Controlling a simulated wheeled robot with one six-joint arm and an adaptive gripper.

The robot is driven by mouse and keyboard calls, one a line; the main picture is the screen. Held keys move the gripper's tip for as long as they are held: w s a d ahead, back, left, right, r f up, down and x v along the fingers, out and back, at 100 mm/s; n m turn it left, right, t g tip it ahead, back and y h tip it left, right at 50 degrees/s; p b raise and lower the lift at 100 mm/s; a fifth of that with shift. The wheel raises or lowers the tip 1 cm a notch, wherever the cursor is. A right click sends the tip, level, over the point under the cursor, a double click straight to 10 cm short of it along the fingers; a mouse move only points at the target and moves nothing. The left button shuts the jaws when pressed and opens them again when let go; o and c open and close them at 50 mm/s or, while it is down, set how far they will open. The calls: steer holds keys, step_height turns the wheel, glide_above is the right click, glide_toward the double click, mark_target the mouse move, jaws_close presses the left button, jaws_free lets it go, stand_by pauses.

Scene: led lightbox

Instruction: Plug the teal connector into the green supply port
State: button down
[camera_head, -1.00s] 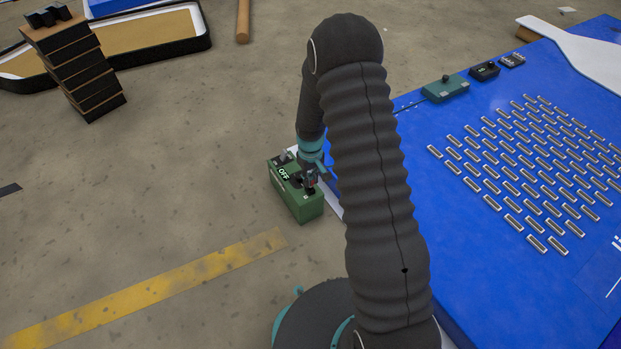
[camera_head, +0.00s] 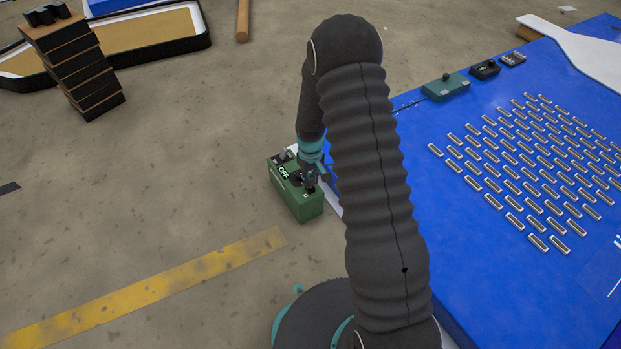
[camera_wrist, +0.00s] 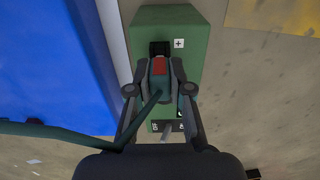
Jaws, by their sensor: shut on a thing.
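The green supply box (camera_head: 296,203) stands on the floor beside the blue panel, with an "OFF" label on its top. It fills the upper middle of the wrist view (camera_wrist: 190,25), where a black port (camera_wrist: 160,48) with a plus mark beside it shows on its top. My gripper (camera_wrist: 160,90) is shut on the teal connector (camera_wrist: 159,84), which has a red patch. The connector's front end is right at the black port; I cannot tell how deep it sits.
The blue panel (camera_head: 480,270) carries rows of small light modules (camera_head: 520,160), a teal box (camera_head: 446,87) and a small black box (camera_head: 484,70). A teal cable (camera_wrist: 60,131) runs left from the connector. A black stack (camera_head: 85,75) stands far left; the floor between is open.

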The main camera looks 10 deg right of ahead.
steer(key=shift+f+b, duration=0.5)
steer(key=shift+f, duration=0.25)
steer(key=c, duration=1)
jaws_free()
steer(key=shift+r+p, duration=2.35)
steer(key=shift+r, duration=1.7)
